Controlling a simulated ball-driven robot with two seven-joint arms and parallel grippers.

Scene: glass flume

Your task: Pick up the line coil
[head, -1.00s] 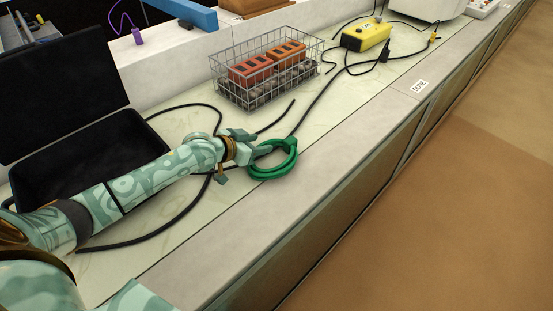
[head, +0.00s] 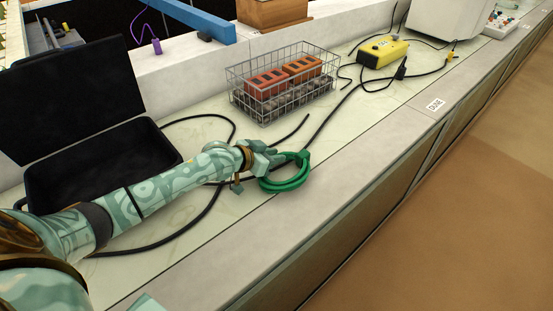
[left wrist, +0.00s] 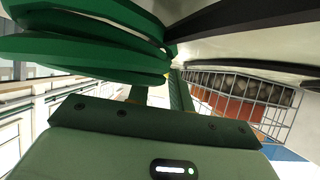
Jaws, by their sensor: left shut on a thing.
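The line coil (head: 285,183) is a green ring of several loops near the counter's front edge in the head view. My left gripper (head: 284,158) is shut on the coil's far upper side. In the left wrist view the green coil (left wrist: 85,45) fills the upper left, close against the fingers of my left gripper (left wrist: 160,88). I cannot tell whether the coil still touches the counter. My right gripper is not in view.
A wire basket (head: 283,105) with orange blocks stands behind the coil. An open black case (head: 95,160) lies left. Black cables (head: 205,220) run along the counter (head: 340,175). A yellow box (head: 382,51) sits farther back. The brown floor (head: 470,190) at right is clear.

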